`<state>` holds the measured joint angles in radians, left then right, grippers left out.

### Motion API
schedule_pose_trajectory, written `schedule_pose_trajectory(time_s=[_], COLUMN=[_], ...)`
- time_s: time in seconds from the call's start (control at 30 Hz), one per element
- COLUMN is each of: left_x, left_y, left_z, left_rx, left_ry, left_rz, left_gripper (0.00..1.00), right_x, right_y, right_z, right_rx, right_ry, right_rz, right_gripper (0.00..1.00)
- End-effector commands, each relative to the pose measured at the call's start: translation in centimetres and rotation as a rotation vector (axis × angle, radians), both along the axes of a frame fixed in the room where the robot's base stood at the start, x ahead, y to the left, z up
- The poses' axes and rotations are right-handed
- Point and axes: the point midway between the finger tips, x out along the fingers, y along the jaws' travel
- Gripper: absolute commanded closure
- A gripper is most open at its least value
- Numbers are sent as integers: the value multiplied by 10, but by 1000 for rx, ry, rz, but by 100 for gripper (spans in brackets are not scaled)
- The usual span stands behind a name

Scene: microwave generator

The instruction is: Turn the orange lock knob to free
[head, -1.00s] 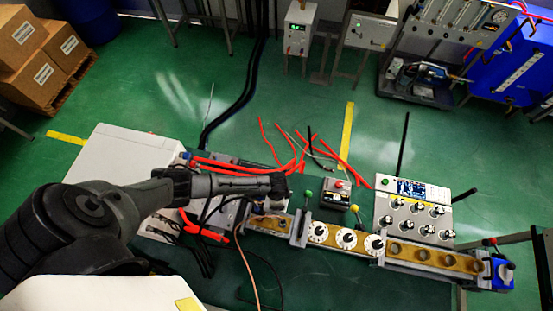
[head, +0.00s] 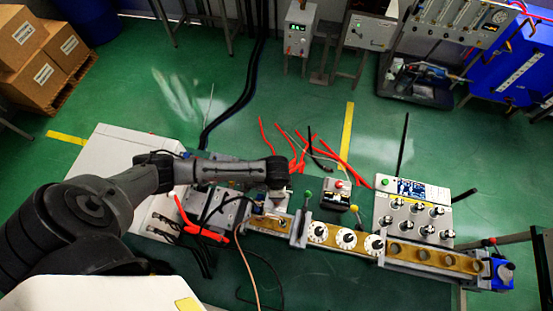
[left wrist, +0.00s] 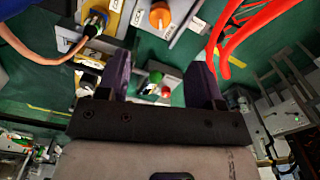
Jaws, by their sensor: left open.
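The orange lock knob (left wrist: 160,16) shows at the top of the left wrist view, on a light plate with label stickers. A yellow-tan part with a plugged cable sits to its left. My left gripper (left wrist: 162,78) is open, with its two dark fingers apart and nothing between them. The knob lies beyond the fingertips, toward the top of that view, and is not touched. In the head view my left gripper (head: 278,198) hangs over the left part of the bench assembly. I cannot make out the orange knob there. My right gripper is not in view.
Red tubes (head: 290,150) lie behind the assembly. White dials (head: 347,239) and a panel of black knobs (head: 416,213) stand to the right. A white box (head: 120,160) is at left.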

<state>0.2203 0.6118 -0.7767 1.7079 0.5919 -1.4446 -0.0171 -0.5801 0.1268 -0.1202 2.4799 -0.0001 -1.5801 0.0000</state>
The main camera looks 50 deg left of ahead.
Motion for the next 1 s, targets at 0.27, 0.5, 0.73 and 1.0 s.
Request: schedule_pose_trajectory(time_s=[0.27, 0.5, 0.73, 1.0], left_x=[0, 0, 0, 3], left_y=[0, 0, 0, 6], left_z=[17, 18, 18, 19], left_rx=[1, 1, 1, 44], left_ry=[-1, -1, -1, -21], left_rz=[-1, 0, 0, -7], left_gripper=[40, 40, 40, 40], right_x=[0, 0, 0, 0], right_y=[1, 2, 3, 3], right_z=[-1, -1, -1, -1], right_rx=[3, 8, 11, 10], right_ry=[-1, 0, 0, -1], right_rz=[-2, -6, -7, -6], right_gripper=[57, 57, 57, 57])
